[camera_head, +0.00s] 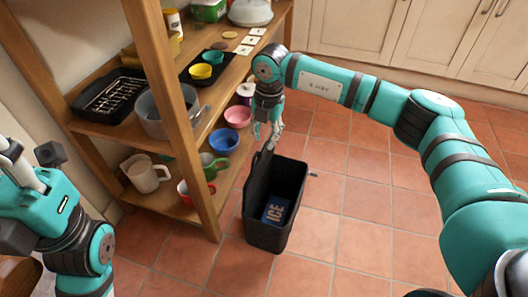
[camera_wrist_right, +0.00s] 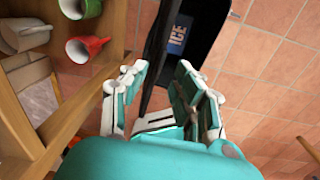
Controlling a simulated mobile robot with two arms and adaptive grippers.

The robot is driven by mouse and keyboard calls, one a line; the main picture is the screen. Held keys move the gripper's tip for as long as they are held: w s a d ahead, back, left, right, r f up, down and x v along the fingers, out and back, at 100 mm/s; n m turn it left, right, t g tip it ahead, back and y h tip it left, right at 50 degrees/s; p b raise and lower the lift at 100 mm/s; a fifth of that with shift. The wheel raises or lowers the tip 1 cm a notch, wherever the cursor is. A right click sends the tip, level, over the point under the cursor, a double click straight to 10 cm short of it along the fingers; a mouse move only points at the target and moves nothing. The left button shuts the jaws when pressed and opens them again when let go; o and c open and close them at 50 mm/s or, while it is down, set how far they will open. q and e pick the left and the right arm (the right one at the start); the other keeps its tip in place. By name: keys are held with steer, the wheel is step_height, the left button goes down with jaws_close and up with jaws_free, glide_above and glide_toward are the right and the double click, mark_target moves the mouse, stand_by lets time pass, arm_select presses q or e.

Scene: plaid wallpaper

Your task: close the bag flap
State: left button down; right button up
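The black bag (camera_head: 262,232) stands open on the tiled floor, with a blue ICE pack (camera_head: 276,209) inside. The pack also shows in the right wrist view (camera_wrist_right: 178,33). The bag's flap (camera_head: 262,167) stands raised along the side nearest the shelf. My right gripper (camera_head: 267,138) points down at the flap's upper edge. In the right wrist view its fingers (camera_wrist_right: 160,82) are apart, with the dark flap (camera_wrist_right: 150,66) seen nearly edge-on between them; I cannot tell whether they touch it. My left gripper (camera_head: 20,165) is at the left edge, away from the bag; its fingertips are unclear.
A wooden shelf (camera_head: 165,110) stands close to the left of the bag. It holds bowls, mugs, a pot (camera_head: 165,112) and a black tray (camera_head: 108,95). White cabinets (camera_head: 400,35) line the back. The tiled floor (camera_head: 345,215) right of the bag is clear.

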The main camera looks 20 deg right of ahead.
mark_target(261, 164)
step_height(261, 164, down, 4)
steer(key=shift+w+a+f+b, duration=0.15)
steer(key=shift+f+b, duration=0.1)
steer(key=shift+b, duration=0.5)
steer(key=shift+c, duration=0.2)
jaws_close()
